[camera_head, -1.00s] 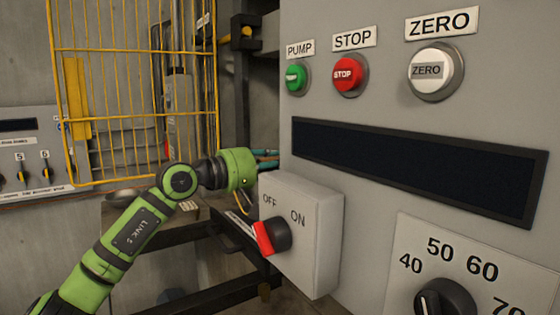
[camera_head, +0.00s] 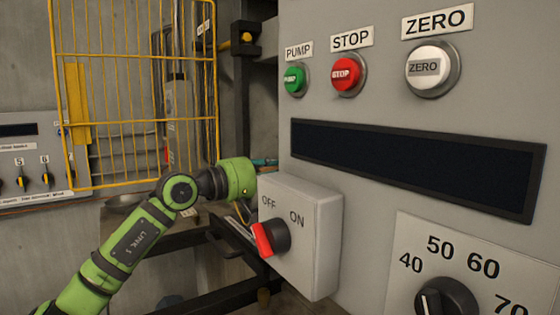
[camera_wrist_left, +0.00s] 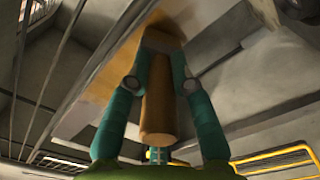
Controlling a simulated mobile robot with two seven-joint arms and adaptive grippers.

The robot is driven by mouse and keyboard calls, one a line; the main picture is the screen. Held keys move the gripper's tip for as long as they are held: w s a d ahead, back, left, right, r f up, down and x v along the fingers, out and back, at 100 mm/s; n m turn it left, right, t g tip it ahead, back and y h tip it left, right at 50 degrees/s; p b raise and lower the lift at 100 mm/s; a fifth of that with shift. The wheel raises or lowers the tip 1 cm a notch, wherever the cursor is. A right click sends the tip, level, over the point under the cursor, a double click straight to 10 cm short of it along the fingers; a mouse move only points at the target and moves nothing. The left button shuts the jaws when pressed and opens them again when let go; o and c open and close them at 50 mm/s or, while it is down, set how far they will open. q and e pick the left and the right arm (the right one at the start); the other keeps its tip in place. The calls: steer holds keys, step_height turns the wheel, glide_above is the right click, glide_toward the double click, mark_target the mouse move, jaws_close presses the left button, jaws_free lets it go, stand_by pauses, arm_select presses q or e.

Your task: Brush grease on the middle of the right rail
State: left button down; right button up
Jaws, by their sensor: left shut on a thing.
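In the left wrist view my left gripper (camera_wrist_left: 160,84) has its two teal fingers shut on a round wooden handle (camera_wrist_left: 158,112), which looks like the brush's. A wider brown part (camera_wrist_left: 166,22) lies beyond the fingertips; I cannot tell whether it belongs to the brush. In the head view the green left arm comes in from the lower left, and its wrist goes behind the switch box. Only a bit of teal finger (camera_head: 264,162) shows there; the brush is hidden. I cannot clearly make out the right rail in either view. My right gripper is not in view.
A grey control panel (camera_head: 400,90) with buttons fills the right side. Its ON/OFF switch box (camera_head: 322,245) juts out close to my left wrist. A yellow mesh guard (camera_head: 135,118) stands at the back left. Dark frame beams (camera_head: 180,240) run behind the arm.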

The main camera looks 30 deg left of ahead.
arm_select(q)
step_height(320, 180, down, 6)
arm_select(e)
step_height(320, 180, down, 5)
arm_select(q)
steer(key=shift+r+p, duration=2.1)
steer(key=shift+r, duration=1.15)
step_height(320, 180, up, 4)
steer(key=p, duration=0.3)
steer(key=shift+s+a+f, duration=0.1)
steer(key=shift+s+f, duration=0.05)
steer(key=shift+w+r+p, duration=0.15)
steer(key=shift+r+p, duration=1)
steer(key=shift+r, duration=0.15)
steer(key=shift+w+r+p, duration=0.1)
steer(key=shift+r+p, duration=1.05)
steer(key=shift+r, duration=0.15)
step_height(320, 180, up, 7)
steer(key=p, duration=0.5)
steer(key=shift+p, duration=0.4)
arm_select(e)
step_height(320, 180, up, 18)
arm_select(q)
step_height(320, 180, up, 3)
steer(key=p, duration=0.2)
steer(key=shift+p, duration=0.3)
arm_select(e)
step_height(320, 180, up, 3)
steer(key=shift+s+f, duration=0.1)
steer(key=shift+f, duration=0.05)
